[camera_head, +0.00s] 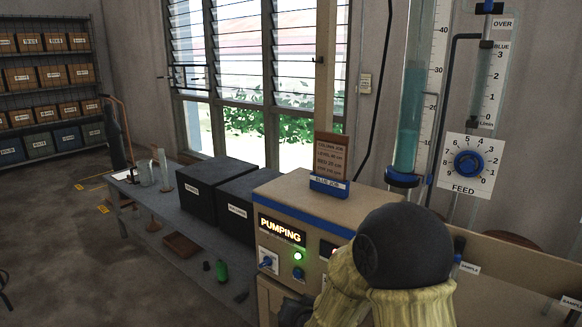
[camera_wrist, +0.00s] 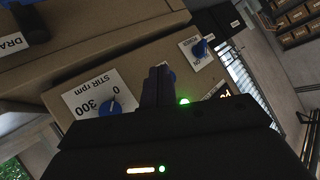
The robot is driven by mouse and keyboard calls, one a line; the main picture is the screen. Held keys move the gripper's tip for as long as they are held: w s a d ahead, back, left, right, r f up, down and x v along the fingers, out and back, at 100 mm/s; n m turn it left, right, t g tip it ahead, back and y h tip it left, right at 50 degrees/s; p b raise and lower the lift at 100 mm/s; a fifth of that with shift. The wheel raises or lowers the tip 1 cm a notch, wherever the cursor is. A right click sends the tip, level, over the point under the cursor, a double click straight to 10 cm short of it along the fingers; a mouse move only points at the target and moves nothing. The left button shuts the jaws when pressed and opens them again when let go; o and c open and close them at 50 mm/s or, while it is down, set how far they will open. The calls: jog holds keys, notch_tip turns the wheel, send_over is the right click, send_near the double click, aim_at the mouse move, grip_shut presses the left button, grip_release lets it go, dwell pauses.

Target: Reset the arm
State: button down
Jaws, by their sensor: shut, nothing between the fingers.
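My arm shows in the head view as a dark round joint with ridged yellowish covers, in front of the beige control box (camera_head: 283,205). My gripper (camera_wrist: 158,86) is shut and empty in the wrist view, its dark fingers together in front of the box's panel. The panel carries a lit PUMPING display (camera_head: 281,230), a green lamp (camera_head: 298,256) and blue knobs. In the wrist view the stirrer knob (camera_wrist: 111,107) lies left of the fingers and another blue knob (camera_wrist: 201,48) lies to their upper right. Whether the fingertips touch the panel I cannot tell.
A glass column (camera_head: 412,115) with blue liquid and a FEED dial (camera_head: 468,163) stand behind my arm. Black boxes (camera_head: 205,195) and glassware (camera_head: 160,170) stand on the bench to the left. A shelf of boxes (camera_head: 45,80) is far left. Open floor (camera_head: 60,250) lies left.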

jog(key=s+d+r+n+g+h, duration=0.1)
jog(key=s+d+n+g, duration=0.1)
jog(key=s+d+g, duration=0.6)
jog(key=s+d+n+g+h, duration=0.1)
jog(key=s+d, duration=0.4)
jog(key=s, duration=0.8)
notch_tip(320, 180, up, 25)
jog(key=p, duration=2.4)
jog(key=shift+d+p, duration=0.25)
jog(key=shift+p, duration=0.15)
jog(key=shift+f, duration=0.1)
